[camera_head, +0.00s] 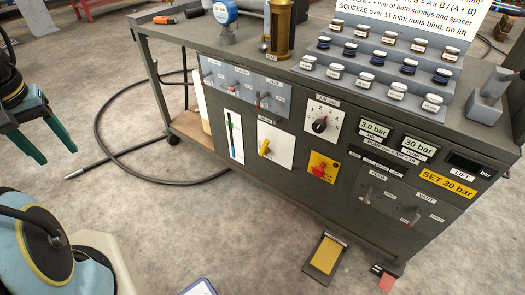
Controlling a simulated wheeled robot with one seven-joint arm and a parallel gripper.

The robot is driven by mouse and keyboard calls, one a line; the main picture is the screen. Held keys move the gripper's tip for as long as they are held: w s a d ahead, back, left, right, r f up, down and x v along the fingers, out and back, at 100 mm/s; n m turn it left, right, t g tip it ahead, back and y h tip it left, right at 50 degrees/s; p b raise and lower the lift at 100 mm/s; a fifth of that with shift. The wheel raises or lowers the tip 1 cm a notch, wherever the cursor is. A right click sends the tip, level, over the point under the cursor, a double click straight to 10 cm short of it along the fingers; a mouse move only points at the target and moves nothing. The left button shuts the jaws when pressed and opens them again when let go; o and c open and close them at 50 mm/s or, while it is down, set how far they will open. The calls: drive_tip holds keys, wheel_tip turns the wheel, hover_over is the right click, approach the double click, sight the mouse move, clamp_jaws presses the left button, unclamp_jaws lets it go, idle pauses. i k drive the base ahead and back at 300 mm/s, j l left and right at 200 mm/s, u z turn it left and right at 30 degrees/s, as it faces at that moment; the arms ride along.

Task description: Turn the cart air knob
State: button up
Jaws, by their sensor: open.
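The cart (275,108) is a dark grey workbench with a control front, standing across the middle and right of the view. The air knob appears to be the round black knob (319,126) on a white dial plate with numbers around it; the small label above the plate is hard to read. My gripper (56,154) has two green fingers, spread apart with nothing between them. It hangs at the far left over the floor, well away from the cart and the knob. Nothing hides the knob.
Beside the knob are a yellow lever (264,148) on a white plate and a red switch (321,170) on a yellow plate. Small levers and displays fill the front's right side. A yellow-topped pedal (325,254) lies on the floor. A black hose (98,130) loops left of the cart.

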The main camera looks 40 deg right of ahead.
sight(318, 127)
drive_tip(key=z, duration=2.4)
